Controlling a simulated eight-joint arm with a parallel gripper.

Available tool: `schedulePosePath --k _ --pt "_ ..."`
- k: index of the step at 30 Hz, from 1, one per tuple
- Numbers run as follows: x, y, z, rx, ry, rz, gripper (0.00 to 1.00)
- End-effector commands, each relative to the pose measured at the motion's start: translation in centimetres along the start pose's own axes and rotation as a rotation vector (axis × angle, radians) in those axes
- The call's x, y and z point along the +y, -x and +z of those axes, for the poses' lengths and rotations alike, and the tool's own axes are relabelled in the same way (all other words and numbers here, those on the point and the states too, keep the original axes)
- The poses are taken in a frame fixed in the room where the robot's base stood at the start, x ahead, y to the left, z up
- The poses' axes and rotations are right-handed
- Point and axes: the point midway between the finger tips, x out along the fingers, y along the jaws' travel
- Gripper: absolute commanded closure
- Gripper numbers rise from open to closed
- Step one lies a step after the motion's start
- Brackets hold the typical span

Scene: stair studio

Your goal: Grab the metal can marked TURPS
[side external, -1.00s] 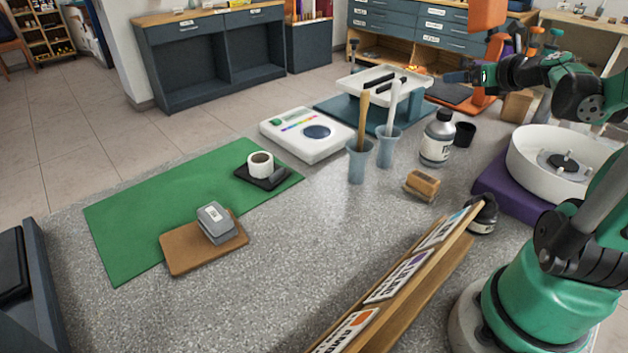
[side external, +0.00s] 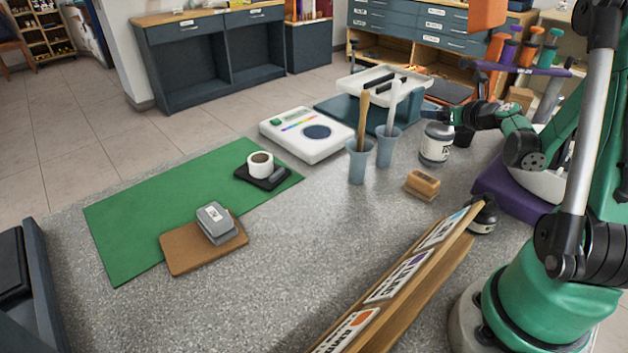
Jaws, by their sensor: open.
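The metal can marked TURPS (side external: 435,150) stands upright on the speckled grey worktop, right of the cups. It has a grey body and a pale label with dark letters, only partly legible. My gripper (side external: 436,113) reaches in from the right, at the height of the can's neck and cap, and is open. The fingers cover the can's top, so I cannot tell whether they are around the neck, touching it or only in front of it.
Two blue-grey cups (side external: 359,166) with a brush and a spatula stand just left of the can. A wooden block (side external: 422,184) lies in front of it. A white scale (side external: 306,136) and green mat (side external: 125,215) are farther left. A purple base (side external: 510,190) is at right.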

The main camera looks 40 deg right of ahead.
Motion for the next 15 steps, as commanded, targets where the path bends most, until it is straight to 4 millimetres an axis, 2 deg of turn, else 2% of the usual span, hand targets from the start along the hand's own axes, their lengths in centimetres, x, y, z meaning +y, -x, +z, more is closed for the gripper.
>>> schedulePosePath --k 4,11,13,15 --pt "0.01 -0.9 0.0 0.0 0.0 0.0 0.22" --pt "0.01 -0.98 0.0 0.0 0.0 -0.001 0.22" --pt "0.01 -0.97 0.0 0.0 0.0 -0.001 0.36" --pt "0.01 -0.96 0.0 0.0 0.0 -0.001 0.56"
